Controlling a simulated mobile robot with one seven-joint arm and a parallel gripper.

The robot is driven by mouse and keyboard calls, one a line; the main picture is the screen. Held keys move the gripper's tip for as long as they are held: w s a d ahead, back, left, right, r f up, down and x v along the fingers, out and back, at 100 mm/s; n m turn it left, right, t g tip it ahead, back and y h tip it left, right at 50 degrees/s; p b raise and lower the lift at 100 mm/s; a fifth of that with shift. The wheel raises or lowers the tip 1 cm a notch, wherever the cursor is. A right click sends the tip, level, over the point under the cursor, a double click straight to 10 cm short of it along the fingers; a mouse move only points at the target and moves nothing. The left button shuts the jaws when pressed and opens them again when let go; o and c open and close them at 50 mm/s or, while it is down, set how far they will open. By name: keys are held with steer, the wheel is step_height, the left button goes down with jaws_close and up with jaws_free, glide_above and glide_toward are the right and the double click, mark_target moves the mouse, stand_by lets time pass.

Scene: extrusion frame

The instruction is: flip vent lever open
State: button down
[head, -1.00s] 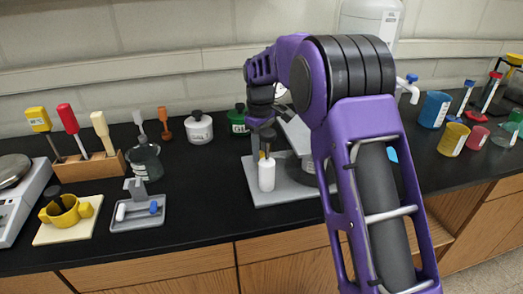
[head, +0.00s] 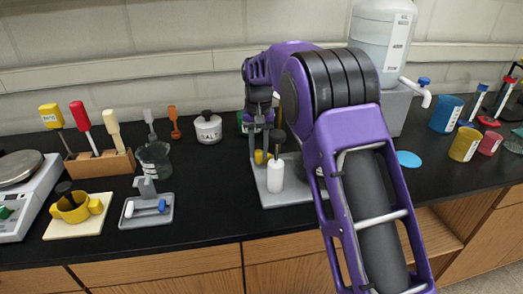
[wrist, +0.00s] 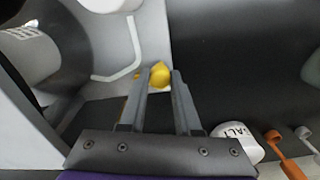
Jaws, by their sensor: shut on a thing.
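The small yellow lever piece (wrist: 160,75) is between my gripper's (wrist: 160,82) two grey fingers in the wrist view. My gripper is shut on it, near the fingertips. In the head view my gripper (head: 259,148) points down over the grey apparatus, and the yellow piece (head: 259,157) shows at its tips. My arm hides much of the apparatus's right side. The lever's full shape and angle cannot be told.
A large jug (head: 383,40) with a tap is behind my arm. Coloured cups (head: 466,144) stand at right. The black counter between the grey tray (head: 146,210) and the apparatus is clear.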

steer(key=shift+w+a+m, duration=0.2)
steer(key=shift+w+m, duration=0.1)
steer(key=shift+m, duration=0.75)
steer(key=shift+w+a+m, duration=0.2)
steer(key=shift+w+m, duration=0.05)
steer(key=shift+m, duration=0.8)
steer(key=c, duration=0.6)
jaws_free()
step_height(320, 180, up, 17)
steer(key=shift+r, duration=0.2)
